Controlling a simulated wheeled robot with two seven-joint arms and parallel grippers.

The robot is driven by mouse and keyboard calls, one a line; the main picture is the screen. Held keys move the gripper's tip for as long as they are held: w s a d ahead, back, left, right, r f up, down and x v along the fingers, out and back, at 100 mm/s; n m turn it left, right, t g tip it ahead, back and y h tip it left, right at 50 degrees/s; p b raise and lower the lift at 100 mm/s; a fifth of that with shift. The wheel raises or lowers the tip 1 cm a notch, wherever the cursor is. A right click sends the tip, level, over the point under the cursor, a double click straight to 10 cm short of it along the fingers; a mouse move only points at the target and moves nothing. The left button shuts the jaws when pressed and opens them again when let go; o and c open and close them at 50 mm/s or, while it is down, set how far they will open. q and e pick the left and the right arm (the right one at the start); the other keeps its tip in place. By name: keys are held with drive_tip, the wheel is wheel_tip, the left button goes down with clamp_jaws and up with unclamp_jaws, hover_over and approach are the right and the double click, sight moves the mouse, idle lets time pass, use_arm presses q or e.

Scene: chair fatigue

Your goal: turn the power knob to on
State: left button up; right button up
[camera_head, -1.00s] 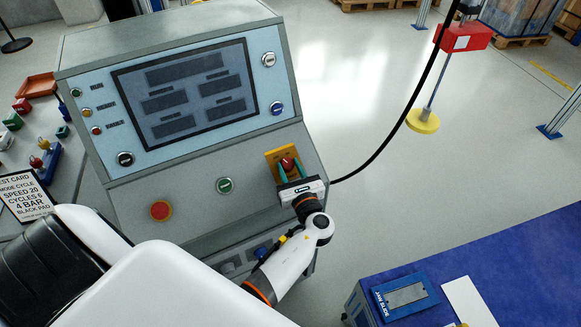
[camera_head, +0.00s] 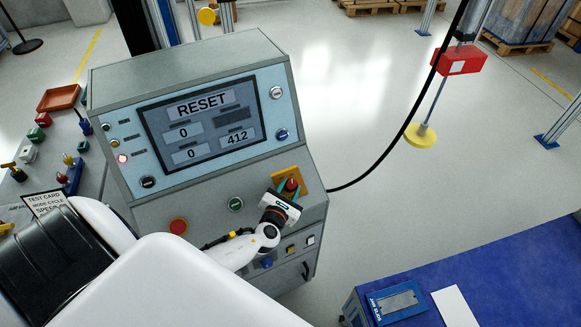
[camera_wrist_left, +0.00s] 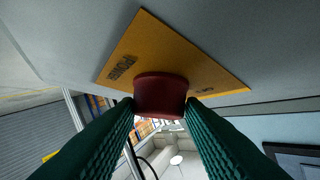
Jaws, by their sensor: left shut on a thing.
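The power knob (camera_head: 292,184) is red and sits on a yellow plate (camera_head: 286,174) at the right of the console's sloping front. In the left wrist view the red knob (camera_wrist_left: 160,95) stands out from the yellow plate (camera_wrist_left: 178,62), which carries dark lettering that reads POWER. My left gripper (camera_head: 286,192) is at the knob, with its green fingers shut on it from both sides. The console screen (camera_head: 200,122) is lit and shows RESET, zeros and 412. My right gripper does not show.
A black cable (camera_head: 385,147) runs from the console's right side. A blue table (camera_head: 480,265) stands at lower right. Open floor lies right of the console.

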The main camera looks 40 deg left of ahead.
use_arm(q)
drive_tip(key=shift+a+r+m+h+p, duration=0.15)
drive_tip(key=shift+m+h+p, duration=0.5)
drive_tip(key=shift+m+h, duration=0.45)
drive_tip(key=o, duration=1)
drive_tip(key=shift+w, duration=0.1)
drive_tip(key=v, duration=1.2)
drive_tip(key=shift+r, duration=0.1)
